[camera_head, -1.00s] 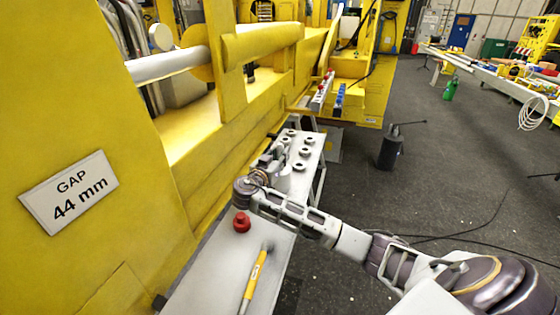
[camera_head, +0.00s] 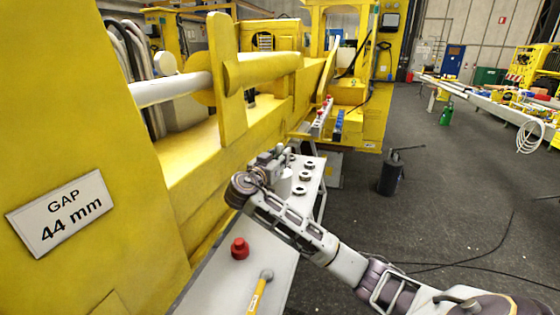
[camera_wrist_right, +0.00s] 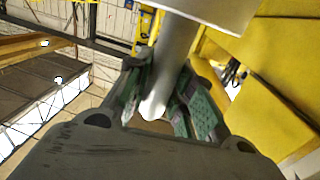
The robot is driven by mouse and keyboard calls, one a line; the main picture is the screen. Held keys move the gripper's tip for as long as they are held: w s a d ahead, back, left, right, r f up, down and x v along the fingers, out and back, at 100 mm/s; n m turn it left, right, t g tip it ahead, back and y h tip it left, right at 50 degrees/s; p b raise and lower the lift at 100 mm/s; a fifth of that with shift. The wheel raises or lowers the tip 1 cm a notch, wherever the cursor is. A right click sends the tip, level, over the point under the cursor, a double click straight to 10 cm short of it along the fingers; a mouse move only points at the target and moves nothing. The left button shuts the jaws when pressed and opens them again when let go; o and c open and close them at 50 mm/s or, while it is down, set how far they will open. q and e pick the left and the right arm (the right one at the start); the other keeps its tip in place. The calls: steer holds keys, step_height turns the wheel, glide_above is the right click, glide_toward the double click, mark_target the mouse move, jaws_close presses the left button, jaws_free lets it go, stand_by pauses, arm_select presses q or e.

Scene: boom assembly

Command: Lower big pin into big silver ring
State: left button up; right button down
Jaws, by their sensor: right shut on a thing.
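My right gripper (camera_head: 272,160) is over the far end of the light bench, beside the yellow machine. The right wrist view shows its green-padded fingers (camera_wrist_right: 160,98) shut on a smooth silver pin (camera_wrist_right: 177,48). In the head view a pale cylinder (camera_head: 285,184) at the gripper appears to be this pin, partly hidden by the gripper and wrist. Several silver rings (camera_head: 306,178) lie on the bench to the right of the gripper. I cannot tell which is the big one, and no ring shows clearly around the pin. My left gripper is not in view.
The yellow machine (camera_head: 150,190) stands close along the left, with a "GAP 44 mm" sign (camera_head: 62,212). On the near bench (camera_head: 215,285) are a red knobbed part (camera_head: 239,248) and a yellow-handled hammer (camera_head: 259,290). Open floor lies right, with a dark canister (camera_head: 390,177).

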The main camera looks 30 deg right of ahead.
steer(key=shift+r, duration=0.35)
steer(key=shift+r, duration=0.85)
stand_by(0.6)
